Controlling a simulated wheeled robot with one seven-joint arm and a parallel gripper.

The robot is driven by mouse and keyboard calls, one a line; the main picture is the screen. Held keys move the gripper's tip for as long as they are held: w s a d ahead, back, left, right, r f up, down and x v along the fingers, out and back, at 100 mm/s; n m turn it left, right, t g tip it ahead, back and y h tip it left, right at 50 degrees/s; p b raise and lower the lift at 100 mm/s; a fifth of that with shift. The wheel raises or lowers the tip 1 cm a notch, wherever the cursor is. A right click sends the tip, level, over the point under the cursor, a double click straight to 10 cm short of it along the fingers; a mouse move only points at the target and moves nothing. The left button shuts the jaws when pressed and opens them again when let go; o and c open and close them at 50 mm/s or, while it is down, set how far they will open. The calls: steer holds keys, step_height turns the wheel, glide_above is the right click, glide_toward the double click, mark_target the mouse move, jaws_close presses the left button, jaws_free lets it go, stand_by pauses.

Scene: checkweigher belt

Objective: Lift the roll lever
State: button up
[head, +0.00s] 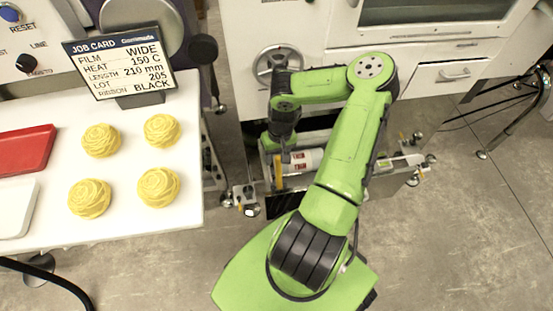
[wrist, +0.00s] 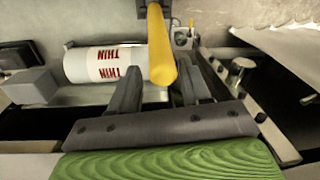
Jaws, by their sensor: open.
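The roll lever, a yellow round bar, shows in the wrist view (wrist: 160,48) at top centre, its rounded end toward the camera. My gripper (wrist: 156,85) is open, with one dark finger on each side of the lever's end in the picture. I cannot tell whether the fingers touch it or how deep it sits between them. In the head view the lever (head: 278,172) shows as a short yellow piece below my wrist. My fingers are hidden there.
A white roll marked THIN (wrist: 105,65) lies left of the lever; it also shows in the head view (head: 304,160). A rail with a metal knob (wrist: 240,68) is on the right. A white table (head: 125,220) with yellow pieces and a job card (head: 120,62) stands left.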

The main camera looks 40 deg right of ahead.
steer(key=shift+f, duration=0.2)
jaws_close()
steer(key=c, duration=0.9)
jaws_free()
steer(key=o, duration=0.9)
steer(key=shift+r, duration=0.1)
